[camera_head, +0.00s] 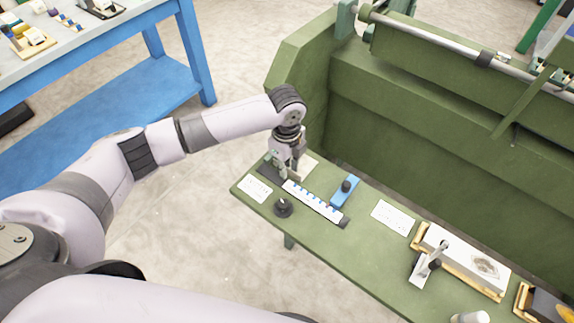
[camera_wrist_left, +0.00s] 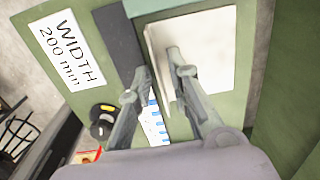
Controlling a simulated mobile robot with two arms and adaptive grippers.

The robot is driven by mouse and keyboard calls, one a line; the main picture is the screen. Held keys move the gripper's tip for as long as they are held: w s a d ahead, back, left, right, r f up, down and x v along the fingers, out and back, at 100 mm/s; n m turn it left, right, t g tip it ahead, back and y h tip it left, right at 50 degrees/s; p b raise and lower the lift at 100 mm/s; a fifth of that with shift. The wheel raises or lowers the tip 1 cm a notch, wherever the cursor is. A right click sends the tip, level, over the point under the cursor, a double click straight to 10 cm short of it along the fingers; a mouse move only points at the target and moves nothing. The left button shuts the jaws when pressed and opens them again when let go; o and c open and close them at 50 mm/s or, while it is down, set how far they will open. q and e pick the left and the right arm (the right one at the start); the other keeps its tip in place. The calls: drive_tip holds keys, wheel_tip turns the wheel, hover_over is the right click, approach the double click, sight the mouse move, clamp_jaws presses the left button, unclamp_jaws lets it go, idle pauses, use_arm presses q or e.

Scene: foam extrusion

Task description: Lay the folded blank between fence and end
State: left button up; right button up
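The folded blank, a white sheet-like piece (camera_wrist_left: 215,50), lies flat on the green bench in the left wrist view, and part of it shows beside my gripper in the head view (camera_head: 309,165). My left gripper (camera_wrist_left: 158,75) is open, with its fingers apart; one finger overlaps the blank's left edge in view and the other is over the dark strip. I cannot tell whether they touch. In the head view the gripper (camera_head: 287,176) is at the left end of the white scale with blue marks (camera_head: 313,201). A blue block with a black knob (camera_head: 345,191), possibly the fence, is right of the scale. My right gripper is out of view.
A black knob (camera_head: 283,208) and a "WIDTH 200 mm" card (camera_wrist_left: 64,48) are near the scale. The green machine wall (camera_head: 420,150) rises behind. A blue table (camera_head: 130,90) is at left.

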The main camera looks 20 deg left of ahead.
use_arm(q)
drive_tip(key=shift+o, duration=0.4)
wheel_tip(320, 180, up, 12)
drive_tip(key=b, duration=0.2)
drive_tip(key=shift+r, duration=0.15)
drive_tip(key=shift+s, duration=0.1)
idle(0.4)
